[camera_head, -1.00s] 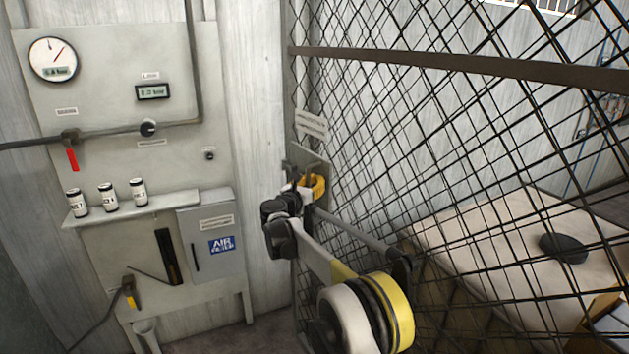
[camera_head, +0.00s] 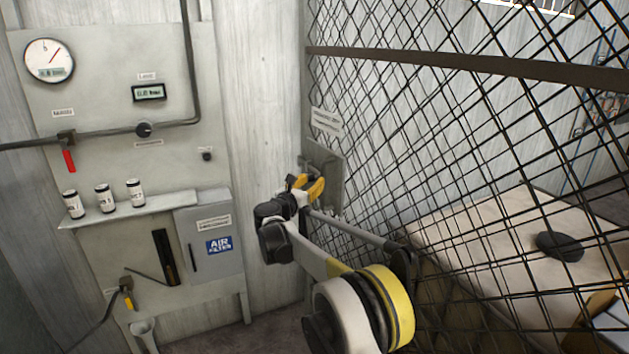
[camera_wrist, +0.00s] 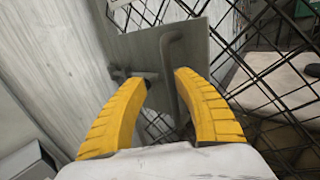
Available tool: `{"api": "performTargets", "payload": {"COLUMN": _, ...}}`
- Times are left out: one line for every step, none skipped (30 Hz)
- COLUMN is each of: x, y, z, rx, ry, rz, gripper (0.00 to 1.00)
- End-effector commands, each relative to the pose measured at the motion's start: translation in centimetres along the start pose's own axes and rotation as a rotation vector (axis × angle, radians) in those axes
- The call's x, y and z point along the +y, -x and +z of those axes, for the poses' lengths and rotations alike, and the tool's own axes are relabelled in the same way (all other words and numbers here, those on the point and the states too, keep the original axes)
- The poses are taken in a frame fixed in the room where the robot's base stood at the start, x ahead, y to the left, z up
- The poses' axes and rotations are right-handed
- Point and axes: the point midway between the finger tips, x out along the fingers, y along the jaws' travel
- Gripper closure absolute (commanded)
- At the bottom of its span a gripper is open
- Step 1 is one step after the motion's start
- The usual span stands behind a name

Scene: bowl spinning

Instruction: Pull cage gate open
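The cage gate is dark wire mesh (camera_head: 400,150) with a flat brown crossbar. A grey metal plate (camera_head: 327,178) with a bent bar handle is on its left edge. In the wrist view, the handle (camera_wrist: 170,85) runs down the plate (camera_wrist: 195,60), with its lower part between my yellow fingers, closer to the right one. My gripper (camera_head: 309,186) is in front of the plate. Its fingers are apart in the wrist view (camera_wrist: 162,80). I cannot tell whether either finger touches the handle. A short horizontal latch piece (camera_wrist: 135,74) shows by the left fingertip.
A wall panel with a gauge (camera_head: 49,60), pipes, a shelf of white canisters (camera_head: 104,198) and an air filter box (camera_head: 208,245) stands at the left. Behind the mesh is a pale flat surface (camera_head: 480,225) with a dark round object (camera_head: 560,246).

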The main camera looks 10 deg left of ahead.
Motion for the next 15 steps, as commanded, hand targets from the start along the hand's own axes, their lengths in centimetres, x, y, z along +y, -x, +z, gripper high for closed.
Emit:
{"api": "performTargets", "payload": {"x": 0.1, "y": 1.2, "z": 0.1, "rx": 0.0, "ry": 0.0, "rz": 0.004, "gripper": 0.64}}
{"api": "performTargets", "payload": {"x": 0.1, "y": 1.9, "z": 0.1, "rx": 0.0, "ry": 0.0, "rz": 0.004, "gripper": 0.64}}
{"api": "performTargets", "payload": {"x": 0.1, "y": 2.8, "z": 0.1, "rx": 0.0, "ry": 0.0, "rz": 0.003, "gripper": 0.64}}
{"api": "performTargets", "payload": {"x": 0.0, "y": 3.5, "z": 0.0, "rx": 0.0, "ry": 0.0, "rz": 0.002, "gripper": 0.64}}
{"api": "performTargets", "payload": {"x": 0.0, "y": 4.2, "z": 0.1, "rx": 0.0, "ry": 0.0, "rz": 0.003, "gripper": 0.64}}
{"api": "performTargets", "payload": {"x": 0.0, "y": 5.1, "z": 0.0, "rx": 0.0, "ry": 0.0, "rz": 0.003, "gripper": 0.64}}
{"api": "performTargets", "payload": {"x": -0.1, "y": 5.8, "z": 0.0, "rx": 0.0, "ry": 0.0, "rz": 0.001, "gripper": 0.64}}
{"api": "performTargets", "payload": {"x": -0.1, "y": 6.3, "z": 0.0, "rx": 0.0, "ry": 0.0, "rz": 0.001, "gripper": 0.64}}
{"api": "performTargets", "payload": {"x": -0.1, "y": 7.1, "z": 0.0, "rx": 0.0, "ry": 0.0, "rz": 0.001, "gripper": 0.64}}
{"api": "performTargets", "payload": {"x": -0.1, "y": 7.6, "z": 0.0, "rx": 0.001, "ry": 0.0, "rz": 0.001, "gripper": 0.64}}
{"api": "performTargets", "payload": {"x": -0.1, "y": 8.1, "z": 0.0, "rx": 0.001, "ry": 0.0, "rz": 0.0, "gripper": 0.64}}
{"api": "performTargets", "payload": {"x": -0.2, "y": 8.6, "z": 0.0, "rx": 0.001, "ry": 0.0, "rz": -0.001, "gripper": 0.64}}
{"api": "performTargets", "payload": {"x": -0.2, "y": 8.9, "z": 0.0, "rx": 0.001, "ry": 0.0, "rz": -0.002, "gripper": 0.64}}
{"api": "performTargets", "payload": {"x": -0.2, "y": 9.2, "z": 0.0, "rx": 0.001, "ry": 0.0, "rz": -0.002, "gripper": 0.64}}
{"api": "performTargets", "payload": {"x": -0.2, "y": 9.5, "z": 0.0, "rx": 0.001, "ry": 0.0, "rz": -0.001, "gripper": 0.64}}
